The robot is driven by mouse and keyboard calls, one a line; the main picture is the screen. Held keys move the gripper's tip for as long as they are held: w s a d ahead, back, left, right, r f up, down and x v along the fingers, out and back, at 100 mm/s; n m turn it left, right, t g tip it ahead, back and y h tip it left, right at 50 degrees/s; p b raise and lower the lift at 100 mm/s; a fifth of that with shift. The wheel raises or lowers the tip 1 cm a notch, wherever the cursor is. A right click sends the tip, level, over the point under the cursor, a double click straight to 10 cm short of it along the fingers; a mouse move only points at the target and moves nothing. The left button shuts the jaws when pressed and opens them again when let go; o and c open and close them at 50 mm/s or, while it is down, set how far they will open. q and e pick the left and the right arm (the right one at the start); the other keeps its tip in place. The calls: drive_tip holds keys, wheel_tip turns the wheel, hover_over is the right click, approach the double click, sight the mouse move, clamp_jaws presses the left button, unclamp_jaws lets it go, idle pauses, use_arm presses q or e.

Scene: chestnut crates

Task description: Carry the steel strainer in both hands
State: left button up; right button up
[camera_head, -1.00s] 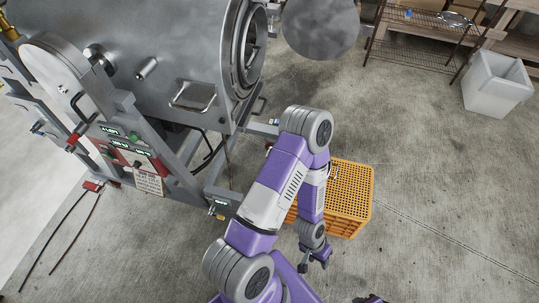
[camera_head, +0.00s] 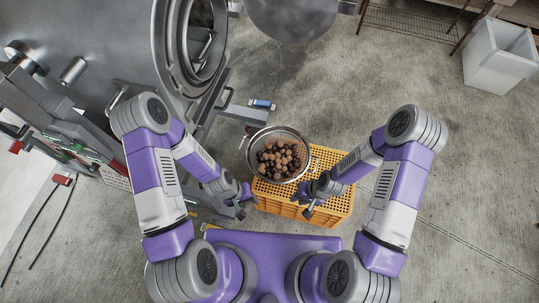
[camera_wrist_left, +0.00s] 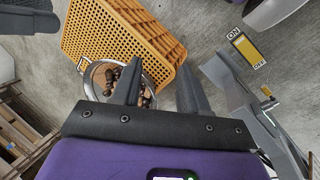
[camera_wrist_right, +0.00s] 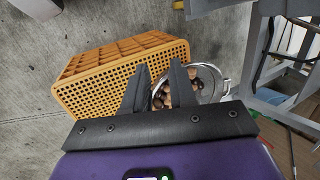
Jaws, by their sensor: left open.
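The steel strainer (camera_head: 309,152) is a round bowl with a rim, loop handles and brown chestnuts (camera_head: 278,160) inside. It sits at the left part of the orange crate (camera_head: 335,203), seemingly on its top. My left gripper (camera_head: 243,200) is open and empty, in front and left of the strainer. My right gripper (camera_head: 306,204) is open and empty, in front and right of it, by the crate's near side. In the left wrist view the strainer (camera_wrist_left: 89,88) is partly behind a finger. In the right wrist view the strainer (camera_wrist_right: 214,88) shows beyond the right finger.
A large steel drum machine (camera_head: 110,50) with a frame stands at the left, close to the strainer. A grey round vessel (camera_head: 290,15) is at the top. A white bin (camera_head: 495,65) stands far right beside a wire rack (camera_head: 410,28). The floor at right is clear.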

drive_tip(key=w+f+n+b, duration=0.1)
drive_tip(key=w+f+b, duration=0.2)
drive_tip(key=w+f, duration=0.55)
drive_tip(key=g+h+b, duration=0.1)
drive_tip(key=h+b, duration=0.3)
hover_over(318, 162)
drive_tip(key=s+a, duration=0.4)
drive_tip(key=a, duration=0.2)
drive_tip(key=f, duration=0.6)
drive_tip(key=shift+d, duration=0.25)
use_arm(q)
drive_tip(key=w+a+f+n+t+h, duration=0.2)
drive_tip(key=w+a+f+n+h, duration=0.1)
drive_tip(key=w+f, duration=1.2)
drive_tip(key=w+n+h+b, duration=0.1)
drive_tip(key=w+n, duration=0.1)
drive_tip(key=shift+w+a+f+n+t, duration=0.2)
drive_tip(key=shift+w+f+n+t, duration=0.05)
drive_tip(key=shift+w+n+t, duration=0.1)
use_arm(e)
drive_tip(key=w+d+h, duration=0.1)
drive_tip(key=w+d, duration=0.1)
drive_tip(key=w+d+m+h, duration=0.1)
drive_tip(key=w+d+h, duration=0.1)
drive_tip(key=shift+w+d+f+m, duration=0.15)
drive_tip(key=shift+m, duration=0.15)
use_arm(q)
drive_tip(key=shift+d+f, duration=0.1)
use_arm(e)
drive_tip(key=shift+f, duration=0.15)
